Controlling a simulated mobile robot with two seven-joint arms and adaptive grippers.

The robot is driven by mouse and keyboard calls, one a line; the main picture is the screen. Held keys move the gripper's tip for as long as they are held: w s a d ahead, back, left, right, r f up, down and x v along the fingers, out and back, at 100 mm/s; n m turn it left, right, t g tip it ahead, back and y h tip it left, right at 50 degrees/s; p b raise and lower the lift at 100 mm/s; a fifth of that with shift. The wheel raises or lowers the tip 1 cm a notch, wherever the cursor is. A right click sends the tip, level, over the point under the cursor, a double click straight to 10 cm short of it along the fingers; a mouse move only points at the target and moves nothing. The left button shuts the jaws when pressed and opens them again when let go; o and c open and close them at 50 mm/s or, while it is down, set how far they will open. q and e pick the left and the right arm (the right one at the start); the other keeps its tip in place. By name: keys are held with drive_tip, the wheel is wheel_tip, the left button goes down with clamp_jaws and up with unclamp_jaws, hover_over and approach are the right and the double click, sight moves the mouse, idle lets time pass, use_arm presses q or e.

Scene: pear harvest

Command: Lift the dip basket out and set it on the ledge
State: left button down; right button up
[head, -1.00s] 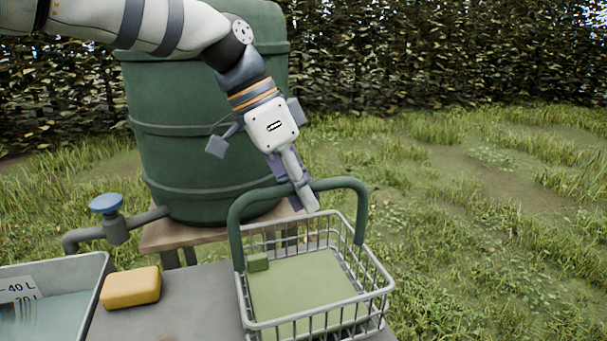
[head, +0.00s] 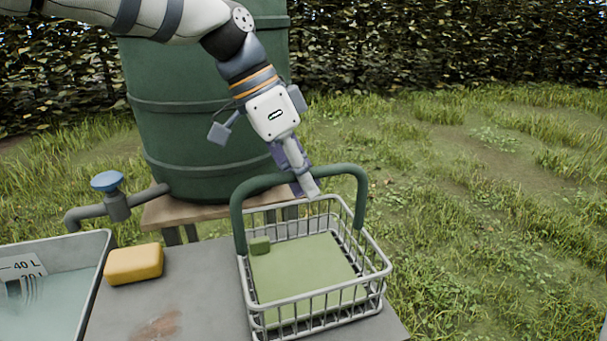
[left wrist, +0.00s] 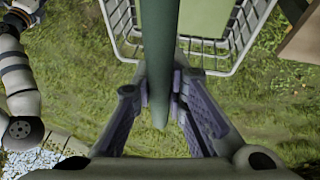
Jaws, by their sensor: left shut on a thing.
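The dip basket (head: 315,299) is a grey wire basket with a green floor and a thick green handle (head: 240,200). It is at the right end of the grey ledge (head: 205,285), upright; I cannot tell if its base fully touches. My left gripper (head: 308,188) is shut on the top bar of the handle. The left wrist view shows the handle bar (left wrist: 159,60) between the two fingers (left wrist: 160,100). A small green block (head: 260,245) is in the basket's back left corner. My right gripper is not in the head view.
A tank of water (head: 55,285) with litre marks stands at the left. A yellow sponge (head: 134,264) lies on the ledge beside it. A blue-topped tap (head: 107,182) and a green barrel (head: 205,110) on a wooden stand are behind. Grass is open to the right.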

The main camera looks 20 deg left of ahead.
use_arm(q)
drive_tip(key=shift+r, duration=0.1)
drive_tip(key=c, duration=1.5)
unclamp_jaws()
drive_tip(key=v, duration=1.2)
